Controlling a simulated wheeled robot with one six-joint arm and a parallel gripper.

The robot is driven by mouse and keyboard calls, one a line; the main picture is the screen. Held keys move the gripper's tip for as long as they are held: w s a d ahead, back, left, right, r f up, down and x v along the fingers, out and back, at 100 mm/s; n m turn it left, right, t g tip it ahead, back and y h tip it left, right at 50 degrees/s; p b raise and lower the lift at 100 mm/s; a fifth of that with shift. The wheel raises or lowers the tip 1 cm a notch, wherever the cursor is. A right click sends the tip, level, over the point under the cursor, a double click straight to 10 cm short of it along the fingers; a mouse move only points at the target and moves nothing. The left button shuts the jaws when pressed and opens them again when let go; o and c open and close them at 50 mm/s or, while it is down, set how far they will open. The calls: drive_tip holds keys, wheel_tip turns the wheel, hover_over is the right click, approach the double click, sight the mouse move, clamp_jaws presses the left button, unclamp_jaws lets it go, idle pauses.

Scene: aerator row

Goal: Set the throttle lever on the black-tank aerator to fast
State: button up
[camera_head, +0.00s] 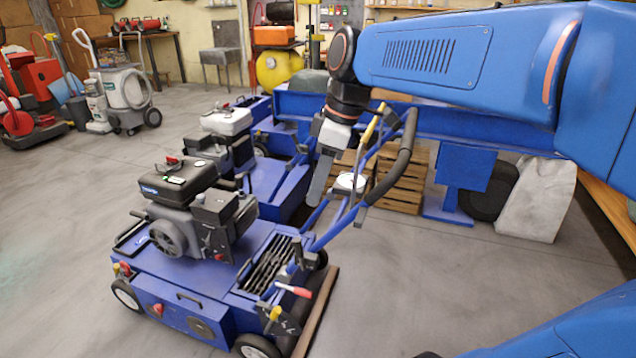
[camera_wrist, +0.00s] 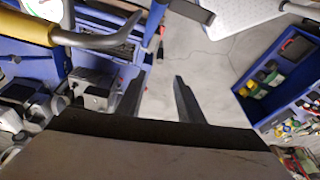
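The black-tank aerator (camera_head: 205,285) stands in front, blue with a black engine and tank (camera_head: 178,180). Its handlebar (camera_head: 398,165) rises at the right, with a yellow-gripped lever (camera_head: 372,125) beside it. A red-handled lever (camera_head: 293,289) and a yellow knob (camera_head: 275,313) sit low at its rear. I cannot tell which control is the throttle or how it is set. My gripper (camera_head: 318,195) points down just left of the handlebar. In the wrist view, the two fingers of my gripper (camera_wrist: 158,88) are apart with nothing between them. A yellow grip (camera_wrist: 25,28) shows at upper left.
A white-tank aerator (camera_head: 226,122) stands behind the front one. Wooden crates (camera_head: 405,178) and a pale sack (camera_head: 537,200) lie behind the handlebar. A wooden strip (camera_head: 318,310) lies by the front aerator's rear. The floor (camera_head: 460,270) at right is clear.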

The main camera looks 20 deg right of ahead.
sight(299, 254)
drive_tip(key=shift+r, duration=0.1)
drive_tip(key=shift+w, duration=0.1)
drive_tip(key=c, duration=0.8)
drive_tip(key=shift+w+a+f+g, duration=0.2)
drive_tip(key=shift+a+g, duration=0.1)
clamp_jaws()
drive_tip(key=w+a+f+g+h, duration=0.2)
drive_tip(key=w+a+f+h, duration=0.15)
drive_tip(key=a, duration=0.25)
drive_tip(key=w+a+f+g+h, duration=0.2)
drive_tip(key=w+a+f+h, duration=0.1)
drive_tip(key=w+a, duration=0.3)
drive_tip(key=s+d+f, duration=0.5)
drive_tip(key=s+f, duration=0.1)
drive_tip(key=f, duration=0.2)
drive_tip(key=shift+d+f, duration=0.25)
drive_tip(key=shift+f, duration=0.1)
